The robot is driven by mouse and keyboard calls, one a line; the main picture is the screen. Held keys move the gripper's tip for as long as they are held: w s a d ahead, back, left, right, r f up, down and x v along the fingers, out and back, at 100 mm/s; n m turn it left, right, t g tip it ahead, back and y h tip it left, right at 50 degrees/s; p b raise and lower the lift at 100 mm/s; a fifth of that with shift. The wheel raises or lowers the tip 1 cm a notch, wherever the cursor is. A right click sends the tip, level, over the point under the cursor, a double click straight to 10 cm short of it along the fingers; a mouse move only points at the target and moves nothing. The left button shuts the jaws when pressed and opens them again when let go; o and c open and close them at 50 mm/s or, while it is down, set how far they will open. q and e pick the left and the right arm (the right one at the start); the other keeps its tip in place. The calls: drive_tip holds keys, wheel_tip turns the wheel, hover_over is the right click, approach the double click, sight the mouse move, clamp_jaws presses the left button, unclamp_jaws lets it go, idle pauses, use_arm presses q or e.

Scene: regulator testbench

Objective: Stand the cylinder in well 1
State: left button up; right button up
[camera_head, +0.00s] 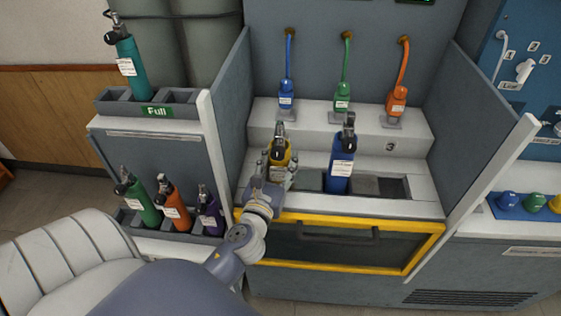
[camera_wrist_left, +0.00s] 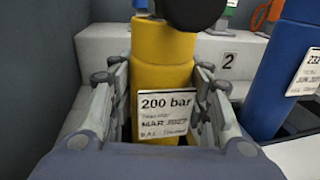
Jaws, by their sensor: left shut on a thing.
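A yellow cylinder (camera_head: 281,155) with a black valve stands upright at the left end of the bench's row of wells (camera_head: 407,187), where well 1 would be. Its label in the left wrist view (camera_wrist_left: 163,65) reads 200 bar. My left gripper (camera_head: 277,174) is shut on its body, one finger on each side. The cylinder's base is hidden, so I cannot tell whether it rests on the well floor. A blue cylinder (camera_head: 341,165) stands in the middle well, to the right. My right gripper is not in view.
The well under the number 3 (camera_head: 390,147) is empty. Blue, green and orange hoses (camera_head: 398,92) hang behind the wells. Grey side walls (camera_head: 463,130) bound the bench. A rack at left holds green, orange and purple cylinders (camera_head: 210,213); a teal one (camera_head: 130,67) stands in the Full tray.

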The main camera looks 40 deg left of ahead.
use_arm(q)
drive_tip(key=shift+f+b, duration=0.2)
drive_tip(key=shift+b, duration=0.1)
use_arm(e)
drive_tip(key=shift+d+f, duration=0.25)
use_arm(q)
drive_tip(key=shift+f, duration=0.3)
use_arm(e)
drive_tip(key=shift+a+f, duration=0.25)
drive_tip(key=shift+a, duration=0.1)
use_arm(q)
drive_tip(key=o, duration=1.3)
drive_tip(key=shift+o, duration=0.4)
drive_tip(key=shift+f, duration=0.1)
drive_tip(key=shift+s+f, duration=0.2)
drive_tip(key=v, duration=0.7)
drive_tip(key=shift+s+r, duration=0.1)
drive_tip(key=shift+r, duration=0.05)
drive_tip(key=shift+s+d, duration=0.1)
drive_tip(key=shift+s, duration=0.1)
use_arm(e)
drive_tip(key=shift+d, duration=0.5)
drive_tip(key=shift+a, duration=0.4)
